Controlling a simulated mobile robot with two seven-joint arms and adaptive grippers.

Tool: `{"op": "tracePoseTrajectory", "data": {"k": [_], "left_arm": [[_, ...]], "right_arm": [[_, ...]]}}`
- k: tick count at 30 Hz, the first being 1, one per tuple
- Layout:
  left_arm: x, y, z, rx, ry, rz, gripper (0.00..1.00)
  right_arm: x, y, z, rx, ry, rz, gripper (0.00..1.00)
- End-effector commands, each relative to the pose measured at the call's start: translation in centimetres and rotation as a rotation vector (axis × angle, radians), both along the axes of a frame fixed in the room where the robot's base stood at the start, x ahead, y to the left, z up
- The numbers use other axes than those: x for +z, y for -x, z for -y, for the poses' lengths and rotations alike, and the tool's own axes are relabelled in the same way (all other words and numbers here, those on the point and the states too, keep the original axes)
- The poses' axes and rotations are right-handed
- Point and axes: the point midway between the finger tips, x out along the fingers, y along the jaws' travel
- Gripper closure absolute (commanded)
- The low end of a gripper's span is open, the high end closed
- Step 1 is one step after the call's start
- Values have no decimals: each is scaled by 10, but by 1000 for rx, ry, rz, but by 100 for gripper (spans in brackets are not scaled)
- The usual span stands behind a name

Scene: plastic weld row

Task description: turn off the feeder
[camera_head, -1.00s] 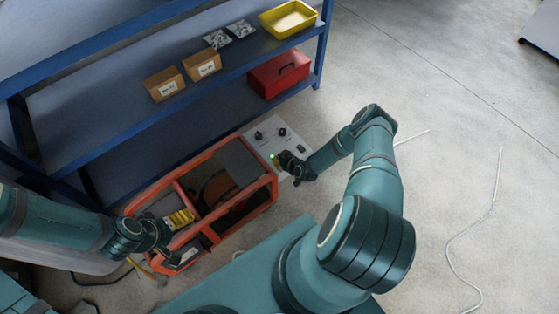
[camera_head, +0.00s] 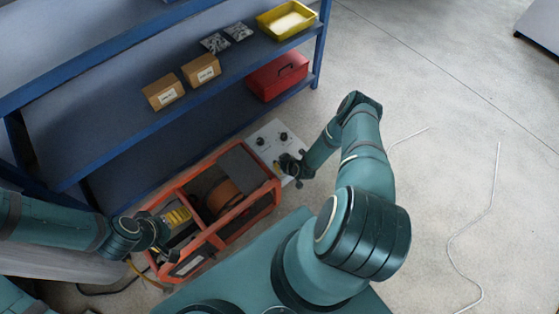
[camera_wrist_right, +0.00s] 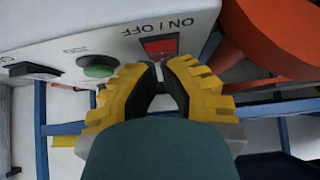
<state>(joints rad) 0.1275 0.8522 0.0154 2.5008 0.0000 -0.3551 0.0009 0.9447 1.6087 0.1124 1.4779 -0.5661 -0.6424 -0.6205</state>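The feeder is an orange-framed machine (camera_head: 235,215) with a reel inside and a white control panel (camera_head: 263,140) at its far right end. In the right wrist view the panel (camera_wrist_right: 50,35) shows a red rocker switch (camera_wrist_right: 160,47) marked ON / OFF, a green round button or lamp (camera_wrist_right: 98,67) and a black switch (camera_wrist_right: 33,71). My right gripper (camera_head: 279,168) is at the panel. Its yellow fingertips (camera_wrist_right: 160,72) are together, empty, just beside the red switch; whether they touch it is unclear. My left gripper (camera_head: 172,248) is by the feeder's near left end; its fingers are unclear.
A blue shelf rack (camera_head: 110,125) stands behind the feeder, with cardboard boxes (camera_head: 163,92), a yellow bin (camera_head: 262,32) and a red case (camera_head: 277,77). Cables lie on the floor around. The floor to the right (camera_head: 455,165) is mostly clear.

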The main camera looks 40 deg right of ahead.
Motion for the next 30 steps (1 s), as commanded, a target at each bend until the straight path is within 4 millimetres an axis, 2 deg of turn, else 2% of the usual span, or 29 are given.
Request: {"op": "tracePoseTrajectory", "data": {"k": [16, 26, 30], "left_arm": [[4, 0, 0, -1, 0, 1, 9], [4, 0, 0, 0, 0, -1, 9], [7, 1, 0, -1, 0, -2, 9]], "right_arm": [[1, 17, 1, 0, 0, -1, 100], [2, 16, 1, 0, 0, 0, 100], [9, 11, 4, 1, 1, 1, 100]]}}
